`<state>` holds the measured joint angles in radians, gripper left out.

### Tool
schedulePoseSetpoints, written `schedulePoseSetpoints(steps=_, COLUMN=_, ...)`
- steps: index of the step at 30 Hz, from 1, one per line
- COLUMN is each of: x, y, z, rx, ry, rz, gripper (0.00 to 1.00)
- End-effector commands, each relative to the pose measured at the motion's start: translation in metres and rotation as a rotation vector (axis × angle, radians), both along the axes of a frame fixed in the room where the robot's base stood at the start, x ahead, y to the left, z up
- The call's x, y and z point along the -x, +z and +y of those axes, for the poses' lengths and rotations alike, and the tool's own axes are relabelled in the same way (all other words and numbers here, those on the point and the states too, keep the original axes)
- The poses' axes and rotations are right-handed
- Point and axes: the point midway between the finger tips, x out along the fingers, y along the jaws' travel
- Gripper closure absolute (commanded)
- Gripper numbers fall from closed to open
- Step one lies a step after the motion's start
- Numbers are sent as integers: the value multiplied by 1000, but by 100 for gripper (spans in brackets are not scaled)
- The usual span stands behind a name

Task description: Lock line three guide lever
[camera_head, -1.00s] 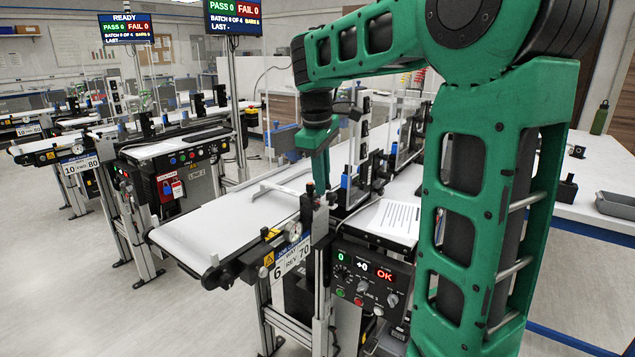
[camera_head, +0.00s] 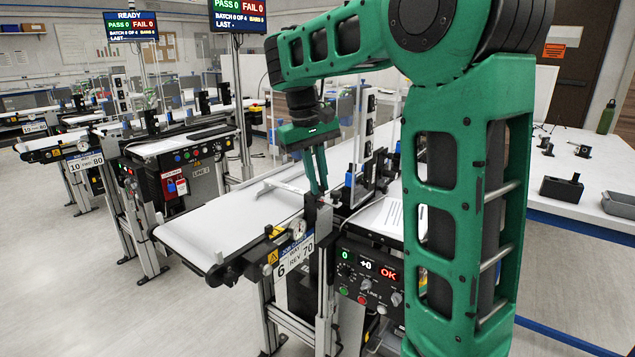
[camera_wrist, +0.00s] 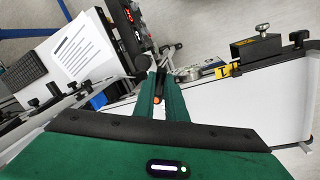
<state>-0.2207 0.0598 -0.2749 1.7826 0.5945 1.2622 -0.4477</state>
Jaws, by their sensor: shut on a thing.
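The near conveyor, line three, has a white belt (camera_head: 230,226) and a control panel (camera_head: 368,272) on its side reading 0, +0 and OK. My gripper (camera_head: 319,190) points down at the conveyor's near side rail, by the post beside the round gauge. In the wrist view my gripper (camera_wrist: 160,97) has its two green fingers close together around a slim dark lever (camera_wrist: 158,88) with an orange tip (camera_wrist: 157,100). The fingers hide most of the lever in the head view, so its angle is hard to tell.
A round gauge (camera_head: 298,229) and a number plate (camera_head: 293,258) sit on the rail close to my fingers. A clear guard and upright posts stand behind. A printed sheet (camera_head: 383,215) lies beside the belt. A white bench (camera_head: 570,185) is at right.

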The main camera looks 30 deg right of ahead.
Motion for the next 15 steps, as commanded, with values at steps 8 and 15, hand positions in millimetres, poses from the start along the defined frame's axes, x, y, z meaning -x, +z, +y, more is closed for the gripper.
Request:
schedulePoseSetpoints(steps=8, x=-6, y=0, z=9, rx=1, ry=-263, rz=0, gripper=100)
schedulePoseSetpoints(steps=15, x=-11, y=0, z=15, rx=1, ry=-490, rz=0, gripper=100)
